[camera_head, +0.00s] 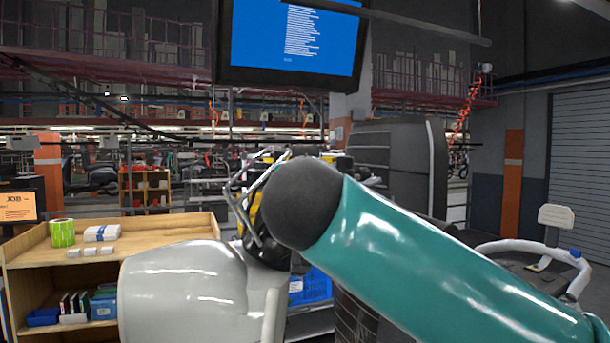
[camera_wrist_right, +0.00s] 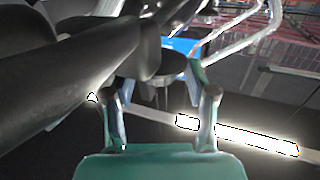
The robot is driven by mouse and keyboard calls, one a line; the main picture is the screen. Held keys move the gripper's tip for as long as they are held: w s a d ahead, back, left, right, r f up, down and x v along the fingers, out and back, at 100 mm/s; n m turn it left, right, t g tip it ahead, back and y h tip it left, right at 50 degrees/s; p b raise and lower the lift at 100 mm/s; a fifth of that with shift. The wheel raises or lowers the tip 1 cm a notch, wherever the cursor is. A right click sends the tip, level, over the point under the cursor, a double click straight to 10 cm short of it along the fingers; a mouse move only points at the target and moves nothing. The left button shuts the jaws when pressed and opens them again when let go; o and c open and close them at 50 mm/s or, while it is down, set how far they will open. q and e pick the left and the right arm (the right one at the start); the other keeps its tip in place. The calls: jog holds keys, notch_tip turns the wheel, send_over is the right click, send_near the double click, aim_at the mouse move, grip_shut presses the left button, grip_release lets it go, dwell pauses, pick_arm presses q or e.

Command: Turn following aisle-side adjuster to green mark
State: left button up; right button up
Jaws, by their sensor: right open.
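My right gripper (camera_wrist_right: 157,88) shows in the right wrist view with its two fingers apart. A dark rounded part (camera_wrist_right: 165,66) lies beyond and between the fingertips; I cannot tell whether they touch it. I see no adjuster or green mark that I can make out in either view. In the head view my teal right arm comes in from the right, and its dark round joint hides much of the middle. I cannot make out the right gripper there. My left gripper is in neither view.
A pale grey rounded body (camera_head: 180,290) stands close in front. A wooden shelf unit (camera_head: 30,262) with small boxes is at the left. A blue screen (camera_head: 290,45) hangs above. A white tubular frame with a backrest (camera_head: 556,217) is at the right.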

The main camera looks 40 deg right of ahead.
grip_shut()
jog(key=shift+m, duration=0.3)
jog(key=shift+w+a+m+g+h, duration=0.1)
jog(key=shift+m+g+h, duration=0.4)
jog(key=shift+g+h, duration=0.25)
jog(key=shift+w+a+r+m+g+h+p, duration=0.1)
jog(key=shift+m+g+h+p, duration=0.1)
jog(key=shift+m+g+h, duration=0.4)
jog(key=shift+w+m+g+h+p, duration=0.1)
jog(key=shift+m+g+h+p, duration=0.05)
jog(key=shift+m+g+h, duration=0.45)
jog(key=m+g+h+p, duration=0.2)
jog(key=g, duration=0.2)
jog(key=shift+m+p, duration=0.3)
jog(key=shift+p, duration=0.05)
jog(key=shift+m+g+h+p, duration=0.35)
jog(key=shift+m+g+p, duration=0.3)
jog(key=shift+g, duration=0.2)
